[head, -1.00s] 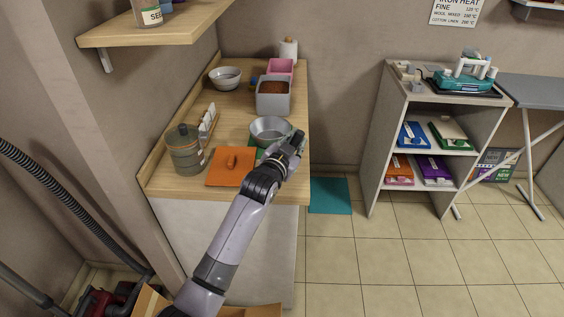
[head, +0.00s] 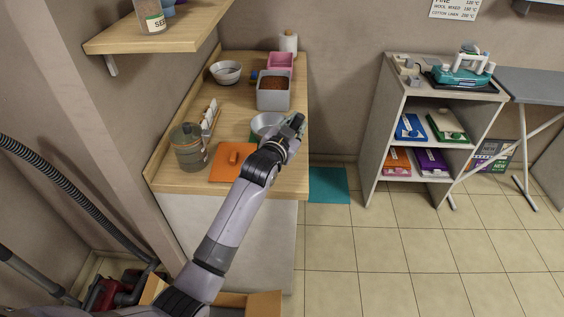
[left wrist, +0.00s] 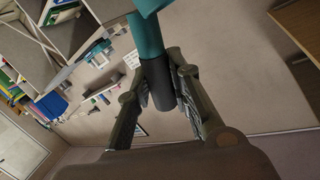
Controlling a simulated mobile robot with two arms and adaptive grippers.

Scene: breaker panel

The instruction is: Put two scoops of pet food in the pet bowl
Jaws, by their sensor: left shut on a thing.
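My left gripper (head: 296,124) is over the right edge of the counter, in front of the near metal bowl (head: 262,120), and partly covers it. In the left wrist view the gripper (left wrist: 158,95) is shut on a dark round handle with a teal part above it, seemingly a scoop (left wrist: 148,38); its far end is cut off by the frame. The scoop is hidden in the head view. A grey bin (head: 273,102) of brown pet food (head: 274,83) stands behind the near bowl. A second metal bowl (head: 226,75) stands at the back left. My right gripper is not in view.
A pink container (head: 281,62) and a paper roll (head: 288,42) are behind the bin. A shelf (head: 130,42) overhangs at upper left.

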